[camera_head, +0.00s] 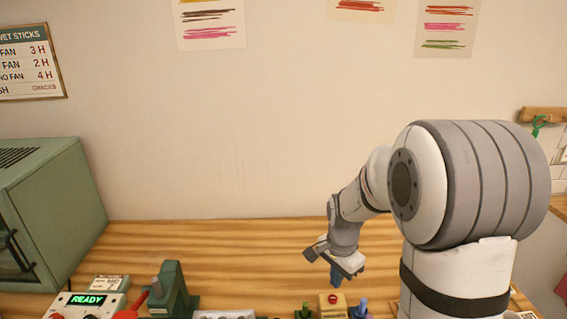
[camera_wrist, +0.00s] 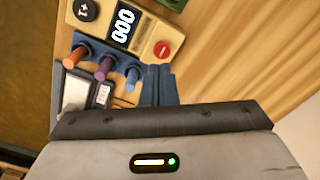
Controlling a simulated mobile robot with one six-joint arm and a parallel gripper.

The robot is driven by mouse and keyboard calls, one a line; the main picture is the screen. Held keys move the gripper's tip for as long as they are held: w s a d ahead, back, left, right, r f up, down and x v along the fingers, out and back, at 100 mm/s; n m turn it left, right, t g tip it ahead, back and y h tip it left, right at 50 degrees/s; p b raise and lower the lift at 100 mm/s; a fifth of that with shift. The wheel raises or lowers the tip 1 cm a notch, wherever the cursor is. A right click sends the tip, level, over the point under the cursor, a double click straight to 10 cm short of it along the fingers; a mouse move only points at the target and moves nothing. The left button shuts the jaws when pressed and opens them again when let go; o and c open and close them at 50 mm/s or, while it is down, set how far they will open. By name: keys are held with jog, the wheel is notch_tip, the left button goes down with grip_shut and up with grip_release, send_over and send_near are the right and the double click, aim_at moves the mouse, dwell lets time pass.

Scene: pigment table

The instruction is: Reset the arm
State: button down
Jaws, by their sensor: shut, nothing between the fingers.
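My gripper (camera_head: 336,274) hangs from my bent arm above the wooden table, right of the middle in the head view. I cannot tell the height of the fingertips above the table.
A tan device (camera_wrist: 140,27) with a display reading 000 and a red button stands near the rack. In the head view a green press (camera_head: 172,287), a READY box (camera_head: 90,304) and a green oven (camera_head: 50,215) stand left. The table's back middle (camera_head: 220,250) is clear.

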jog(key=s+r+n+t, duration=0.3)
jog(key=s+r+n, duration=0.8)
jog(key=s, duration=0.6)
jog(key=shift+s+a+r, duration=0.35)
jog(key=shift+a+r, duration=0.05)
jog(key=shift+r, duration=0.4)
